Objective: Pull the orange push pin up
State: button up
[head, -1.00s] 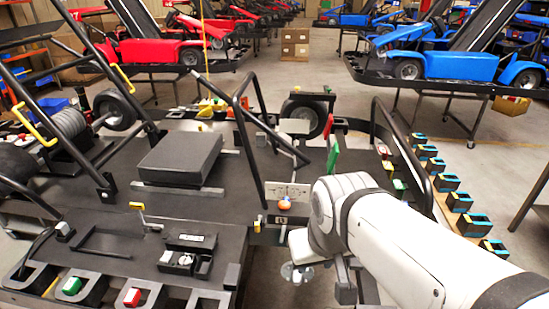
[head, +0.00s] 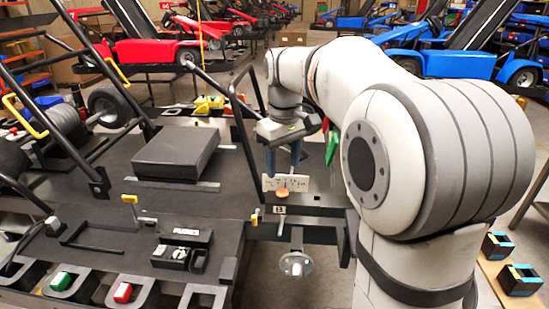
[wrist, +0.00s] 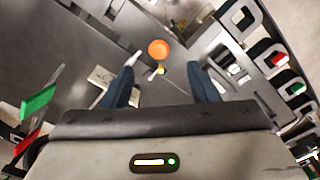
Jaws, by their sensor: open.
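The orange push pin (head: 283,193) shows its round orange head near the front right edge of the kart's black deck, in front of a light plate (head: 292,182). In the wrist view, the orange head (wrist: 158,48) lies beyond the fingertips and between their lines. My gripper (head: 283,172) is open and empty, pointing down above and behind the pin in the head view. It also shows in the wrist view (wrist: 160,78), with its two dark blue fingers apart and not touching the pin. The pin's shaft is hidden.
A black frame bar (head: 240,105) rises left of my gripper. Green (head: 332,147) flag-like parts stand to its right. A black seat block (head: 176,152) and a yellow-topped lever (head: 130,199) stand to the left. The deck left of the pin is fairly clear.

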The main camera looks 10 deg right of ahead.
aim_at(282, 191)
jog(key=shift+w+f, duration=0.2)
jog(key=shift+w, duration=0.05)
notch_tip(282, 191, down, 7)
jog(key=shift+f, duration=0.2)
jog(key=c, duration=1)
jog(key=shift+r, duration=0.1)
jog(key=shift+c, duration=0.2)
jog(key=shift+r+p, duration=0.5)
jog(key=shift+p, duration=0.15)
jog(key=o, duration=1)
